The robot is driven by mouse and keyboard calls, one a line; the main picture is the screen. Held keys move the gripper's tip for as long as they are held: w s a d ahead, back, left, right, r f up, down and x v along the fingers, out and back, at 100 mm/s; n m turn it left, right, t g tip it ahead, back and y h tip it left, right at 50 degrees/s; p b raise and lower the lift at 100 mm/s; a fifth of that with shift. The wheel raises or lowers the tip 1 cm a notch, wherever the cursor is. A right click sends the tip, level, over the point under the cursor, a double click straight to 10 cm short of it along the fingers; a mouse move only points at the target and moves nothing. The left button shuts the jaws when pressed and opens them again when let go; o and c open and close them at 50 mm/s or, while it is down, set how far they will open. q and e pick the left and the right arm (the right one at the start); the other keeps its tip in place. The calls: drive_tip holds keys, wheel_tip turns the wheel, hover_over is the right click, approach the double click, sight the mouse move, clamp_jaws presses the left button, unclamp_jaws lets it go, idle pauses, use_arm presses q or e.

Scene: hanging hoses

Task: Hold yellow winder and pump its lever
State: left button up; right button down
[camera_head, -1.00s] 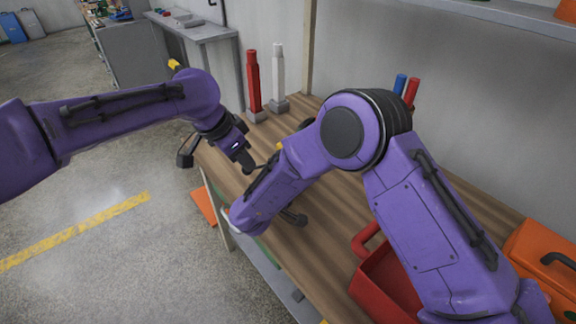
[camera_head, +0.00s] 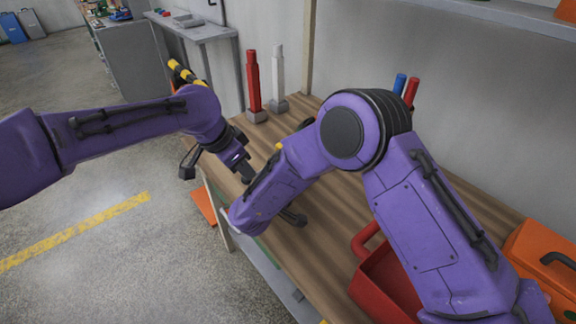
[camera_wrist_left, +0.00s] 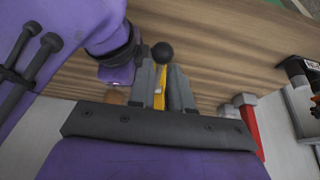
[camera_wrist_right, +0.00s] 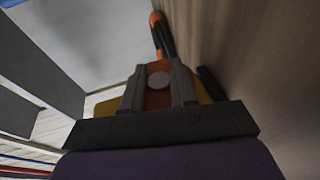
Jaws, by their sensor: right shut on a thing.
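In the left wrist view, a yellow strip, apparently the winder's lever, shows between the fingers of my left gripper (camera_wrist_left: 163,88). A black ball knob (camera_wrist_left: 162,52) sits just beyond the fingertips. Whether the fingers press on the lever is unclear. In the head view my left gripper (camera_head: 245,172) is over the workbench's near-left edge. In the right wrist view my right gripper (camera_wrist_right: 160,82) is shut on the yellow winder (camera_wrist_right: 205,92), whose yellow body shows beside the fingers. An orange part with a white disc shows between them.
A red post (camera_head: 253,82) and a white post (camera_head: 278,72) stand at the back of the wooden workbench (camera_head: 325,218). A red bin (camera_head: 385,285) and an orange case (camera_head: 545,255) are at the right. My right arm crosses the bench's middle.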

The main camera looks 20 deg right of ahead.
use_arm(q)
drive_tip(key=shift+s+f, duration=0.1)
drive_tip(key=shift+d+f, duration=0.1)
drive_tip(key=shift+f, duration=0.65)
drive_tip(key=shift+r, duration=2.4)
drive_tip(key=r, duration=0.2)
drive_tip(key=d+r, duration=0.1)
drive_tip(key=shift+w+d+r, duration=0.1)
drive_tip(key=shift+w+r, duration=0.1)
drive_tip(key=shift+w, duration=0.15)
drive_tip(key=shift+r, duration=0.1)
wheel_tip(320, 180, up, 5)
drive_tip(key=shift+f, duration=0.1)
